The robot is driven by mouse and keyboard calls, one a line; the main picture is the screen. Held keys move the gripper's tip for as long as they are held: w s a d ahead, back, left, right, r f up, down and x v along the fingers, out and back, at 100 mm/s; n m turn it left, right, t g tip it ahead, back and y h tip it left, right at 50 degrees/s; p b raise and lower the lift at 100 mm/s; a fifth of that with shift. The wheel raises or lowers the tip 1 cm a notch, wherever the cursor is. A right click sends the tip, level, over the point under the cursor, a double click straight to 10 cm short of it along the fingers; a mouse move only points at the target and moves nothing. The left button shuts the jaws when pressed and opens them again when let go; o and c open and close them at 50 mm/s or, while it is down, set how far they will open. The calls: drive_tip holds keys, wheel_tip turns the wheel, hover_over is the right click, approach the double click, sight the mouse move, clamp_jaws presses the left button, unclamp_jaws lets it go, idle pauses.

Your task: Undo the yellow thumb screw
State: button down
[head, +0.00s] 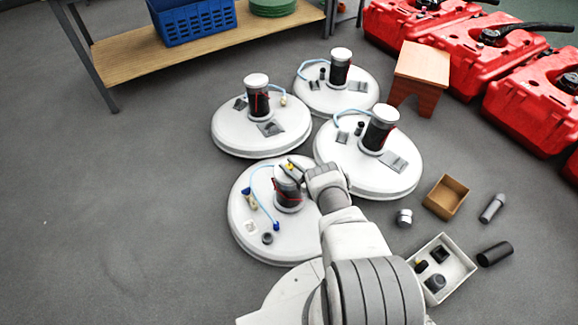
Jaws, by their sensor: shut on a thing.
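Several round white tanks stand on the floor, each with a dark canister with a red mark on top. My gripper (291,166) is over the nearest tank (239,224), at the top of its dark canister (288,194). A small yellow spot, the yellow thumb screw (290,167), shows between the fingertips at the canister's upper edge. My gripper is shut on it. My wrist and fingers hide part of the canister's top. A light blue hose (258,199) hangs loose on this tank, its dark blue end (276,226) lying on the lid.
A white box (462,283) with dark parts, a brown open box (433,203), a black cylinder (495,253), a grey bottle (492,208) and a small grey cylinder (404,218) are at right. A wooden stool (421,64) and red containers (525,103) stand behind. The floor at left is clear.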

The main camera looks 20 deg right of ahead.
drive_tip(key=shift+w, duration=0.1)
drive_tip(key=c, duration=0.5)
unclamp_jaws()
